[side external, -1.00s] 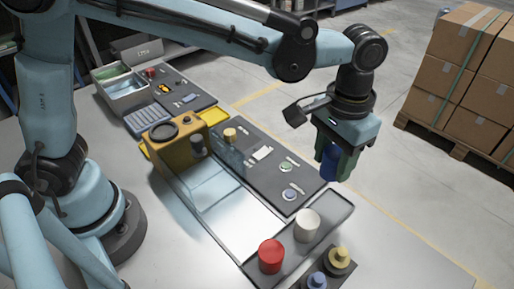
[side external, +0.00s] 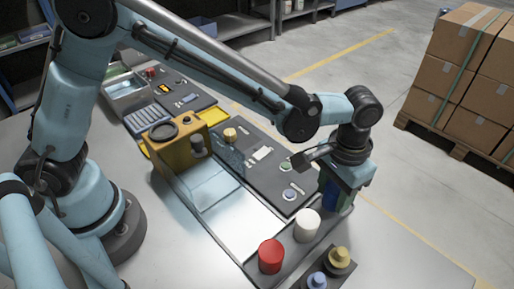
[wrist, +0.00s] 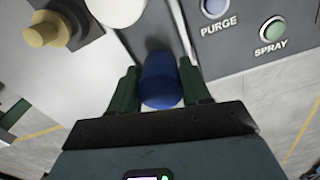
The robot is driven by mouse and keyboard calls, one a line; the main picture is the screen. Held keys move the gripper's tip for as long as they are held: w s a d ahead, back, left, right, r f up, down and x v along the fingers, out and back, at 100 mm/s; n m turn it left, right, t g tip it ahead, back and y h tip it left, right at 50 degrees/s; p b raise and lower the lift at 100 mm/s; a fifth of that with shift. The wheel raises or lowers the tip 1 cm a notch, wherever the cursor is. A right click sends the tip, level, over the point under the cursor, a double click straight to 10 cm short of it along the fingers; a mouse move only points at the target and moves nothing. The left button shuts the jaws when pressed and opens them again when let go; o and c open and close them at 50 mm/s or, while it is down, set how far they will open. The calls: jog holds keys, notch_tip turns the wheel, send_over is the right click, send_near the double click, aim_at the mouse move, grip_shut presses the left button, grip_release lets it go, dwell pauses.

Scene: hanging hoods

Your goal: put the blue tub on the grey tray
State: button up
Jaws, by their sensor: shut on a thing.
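My gripper (side external: 338,202) is shut on the blue tub (wrist: 161,80), with a green finger on each side of it. In the side external view the tub (side external: 345,200) is mostly hidden by the fingers. It is upright over the far right end of the grey tray (side external: 302,258), low down; I cannot tell if its base touches the tray. A white tub (side external: 307,225) and a red tub (side external: 270,256) stand on the tray, nearer the camera. The white tub also shows at the top of the wrist view (wrist: 116,8), apart from the blue one.
A dark panel with buttons (side external: 290,194) lies left of my gripper. A block with yellow and blue knobs (side external: 338,258) stands right of the tray. A yellow housing (side external: 178,150) and a shiny metal plate (side external: 225,215) are further left. Cartons (side external: 470,75) stand on the floor beyond.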

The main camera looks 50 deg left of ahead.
aim_at(335, 187)
jog(key=shift+f, duration=0.35)
jog(key=shift+f, duration=0.55)
dwell(0.3)
jog(key=o, duration=1.2)
notch_tip(335, 187, up, 12)
jog(key=shift+a+f, duration=0.1)
jog(key=shift+a, duration=0.05)
jog(key=s+a+r+n+t, duration=0.1)
jog(key=a+r+t, duration=0.25)
jog(key=a, duration=0.95)
jog(key=s+a+f+t, duration=0.1)
jog(key=s+a, duration=0.1)
jog(key=a, duration=0.2)
jog(key=s+a+f+n+t, duration=0.1)
jog(key=s+a, duration=0.1)
jog(key=a, duration=0.2)
jog(key=s+a+f+t, duration=0.1)
jog(key=s+a, duration=0.1)
jog(key=a, duration=0.2)
jog(key=shift+s+a+n+t, duration=0.3)
jog(key=shift+s+a+t, duration=0.05)
jog(key=shift+s, duration=0.05)
